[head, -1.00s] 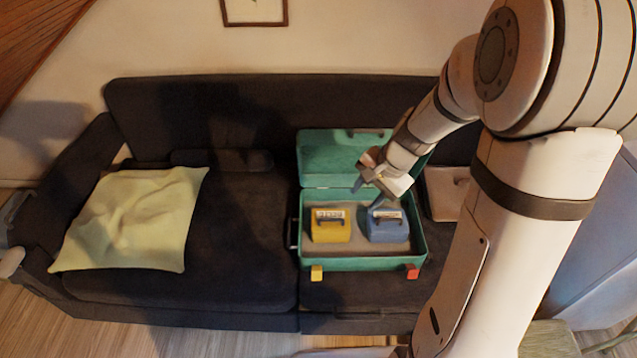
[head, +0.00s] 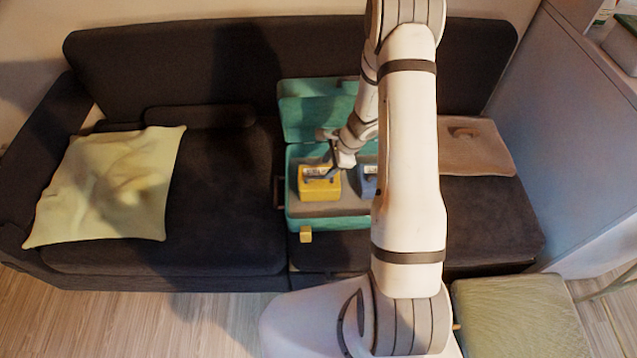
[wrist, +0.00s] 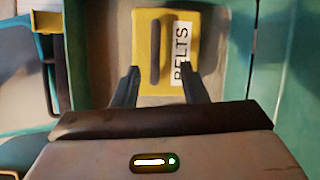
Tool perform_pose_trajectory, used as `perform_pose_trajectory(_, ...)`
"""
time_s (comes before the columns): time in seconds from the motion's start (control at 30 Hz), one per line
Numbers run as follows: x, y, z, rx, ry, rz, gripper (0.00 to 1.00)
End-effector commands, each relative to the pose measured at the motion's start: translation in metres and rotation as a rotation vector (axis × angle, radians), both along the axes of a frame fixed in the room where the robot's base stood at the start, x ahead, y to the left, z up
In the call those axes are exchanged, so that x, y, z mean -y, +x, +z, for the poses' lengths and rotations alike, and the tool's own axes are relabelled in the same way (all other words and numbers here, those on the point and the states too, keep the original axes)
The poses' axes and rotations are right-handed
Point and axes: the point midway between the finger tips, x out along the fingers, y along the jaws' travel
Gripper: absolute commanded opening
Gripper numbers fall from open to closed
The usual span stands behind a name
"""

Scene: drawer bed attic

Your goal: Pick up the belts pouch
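The belts pouch is a yellow box-like pouch (head: 320,188) with a dark handle and a white label. It stands at the left inside an open green suitcase on the sofa. In the wrist view the pouch (wrist: 148,50) shows its label reading BELTS, with the dark handle along its middle. My gripper (head: 332,172) is at the pouch's top, on its right side in the head view. In the wrist view my gripper (wrist: 160,70) is open, its two fingers apart with the handle's near end between their tips. I cannot tell whether they touch the pouch.
The green suitcase (head: 330,223) has its lid raised at the back. A blue pouch (head: 369,181) stands right of the yellow one, partly hidden by my arm. A pale yellow pillow (head: 105,190) lies at left, a brown cushion (head: 475,150) at right. A green stool (head: 520,315) stands in front.

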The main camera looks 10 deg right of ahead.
Motion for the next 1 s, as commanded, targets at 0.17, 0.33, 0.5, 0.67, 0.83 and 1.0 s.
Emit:
perform_pose_trajectory(0.17,-0.013,-0.002,-0.028,-0.003,0.001,0.003,0.40)
perform_pose_trajectory(0.33,-0.018,0.001,-0.040,-0.001,0.000,0.003,0.40)
perform_pose_trajectory(0.5,-0.019,0.001,-0.040,0.000,0.000,0.003,0.40)
perform_pose_trajectory(0.67,-0.019,0.001,-0.040,0.000,0.001,0.003,0.31)
perform_pose_trajectory(0.83,-0.019,0.001,-0.040,0.001,0.000,0.004,0.17)
perform_pose_trajectory(1.0,-0.019,0.001,-0.040,0.000,0.000,0.005,0.04)
